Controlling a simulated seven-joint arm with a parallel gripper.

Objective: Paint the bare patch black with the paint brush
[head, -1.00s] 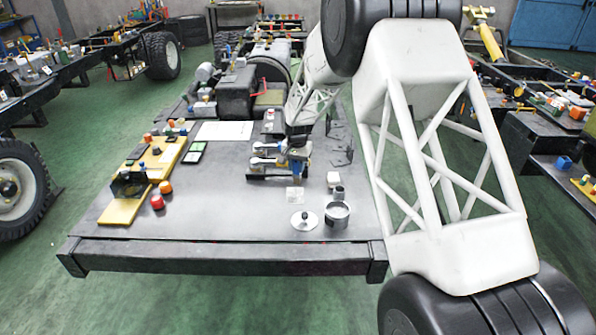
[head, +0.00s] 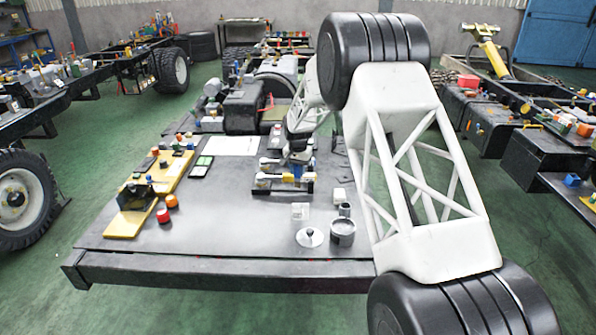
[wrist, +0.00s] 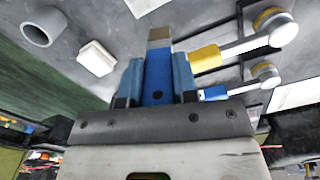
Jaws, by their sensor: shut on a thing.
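My gripper (wrist: 159,62) is shut on a blue-handled tool (wrist: 158,78) with a tan-brown tip, which looks like the paint brush. The blue fingers press on both sides of it. In the head view my gripper (head: 298,163) is over a dark tool rack (head: 262,190) on the grey bench, partly hidden by my arm. In the wrist view a yellow-handled tool (wrist: 206,58) and another blue-handled tool (wrist: 214,92) lie just right of it. A round grey paint can (head: 342,235) stands at the bench's front right. I cannot tell which surface is the bare patch.
A lid with a knob (head: 309,238) lies left of the can. A small grey cup (head: 345,209), a white block (head: 339,195) and a pale square piece (head: 300,211) are close by. Yellow boards (head: 130,224) with small parts line the left. The bench's middle left is clear.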

